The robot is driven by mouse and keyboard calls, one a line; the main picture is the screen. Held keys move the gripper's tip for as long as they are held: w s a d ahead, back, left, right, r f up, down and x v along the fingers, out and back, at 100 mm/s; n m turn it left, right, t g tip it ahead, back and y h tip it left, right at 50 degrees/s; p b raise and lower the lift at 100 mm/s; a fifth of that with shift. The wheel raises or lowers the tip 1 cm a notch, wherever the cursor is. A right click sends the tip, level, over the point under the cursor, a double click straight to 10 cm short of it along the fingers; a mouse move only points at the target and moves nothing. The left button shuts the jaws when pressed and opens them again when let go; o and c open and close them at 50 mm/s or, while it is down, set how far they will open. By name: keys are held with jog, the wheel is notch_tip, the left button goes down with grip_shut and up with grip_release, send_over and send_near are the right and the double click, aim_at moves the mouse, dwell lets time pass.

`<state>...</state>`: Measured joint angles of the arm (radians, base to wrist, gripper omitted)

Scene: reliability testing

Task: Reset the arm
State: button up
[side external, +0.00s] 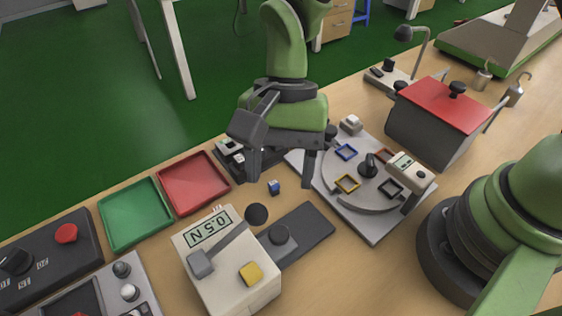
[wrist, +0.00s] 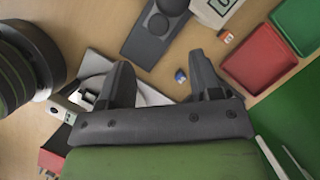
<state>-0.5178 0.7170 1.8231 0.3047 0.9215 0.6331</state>
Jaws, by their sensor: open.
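My gripper (side external: 282,170) hangs over the middle of the bench in the side external view, with its fingers pointing down. Its two fingers also show in the wrist view (wrist: 162,82), spread wide apart with nothing between them. How high the fingers are above the bench is hard to tell.
A green tray (side external: 134,244) and a red tray (side external: 222,203) lie left. A force tester (side external: 222,285) stands in front. A grey plate with coloured square frames (side external: 378,235) lies right of my gripper. A red-lidded box (side external: 428,90) stands behind it. An orange block (wrist: 226,37) shows in the wrist view.

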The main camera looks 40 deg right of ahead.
jog(key=shift+d+r, duration=0.1)
jog(key=shift+r, duration=0.05)
jog(key=d+r+n+t, duration=0.1)
jog(key=d+r+t, duration=0.2)
jog(key=d+r, duration=0.35)
jog(key=s+d+r+n+t+h, duration=0.1)
jog(key=s+d+r+n+t, duration=0.3)
jog(key=s+d+r+t, duration=0.3)
jog(key=s+d+r, duration=0.2)
jog(key=d+r, duration=0.2)
jog(key=r, duration=0.1)
jog(key=shift+s, duration=0.1)
jog(key=shift+c, duration=0.4)
dwell(1.4)
